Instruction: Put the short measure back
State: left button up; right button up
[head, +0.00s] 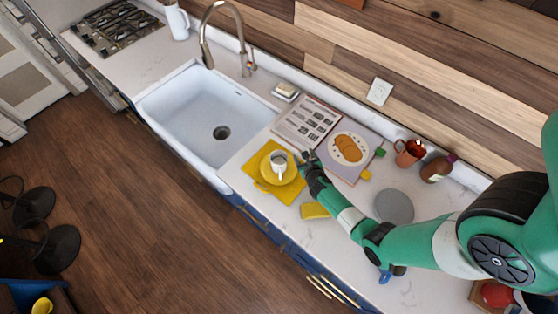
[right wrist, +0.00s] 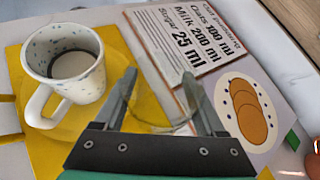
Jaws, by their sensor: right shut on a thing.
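My right gripper (head: 308,160) is over the counter, just right of the speckled white mug (head: 280,163). In the right wrist view the gripper (right wrist: 160,95) is shut on a small clear, glass-like thing (right wrist: 152,105). I cannot make out its full shape or tell whether it is the short measure. The mug (right wrist: 68,65) stands upright at left in that view, on a yellow plate (right wrist: 113,92) over a yellow mat (head: 258,165). It has something pale inside. The recipe board (right wrist: 190,38) reads oats 100 ml, milk 200 ml, sugar 25 ml. My left gripper is out of view.
A picture board (head: 365,135) with bread lies right of the recipe board. A copper mug (head: 408,153) and brown bottle (head: 437,168) stand by the wall. A grey disc (head: 394,206) and yellow block (head: 314,210) lie nearer my arm. The sink (head: 205,110) is at left.

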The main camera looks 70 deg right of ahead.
jog(key=shift+s+d+f+m+t, duration=0.2)
jog(key=shift+s+f+m+t, duration=0.4)
jog(key=shift+m+t, duration=0.15)
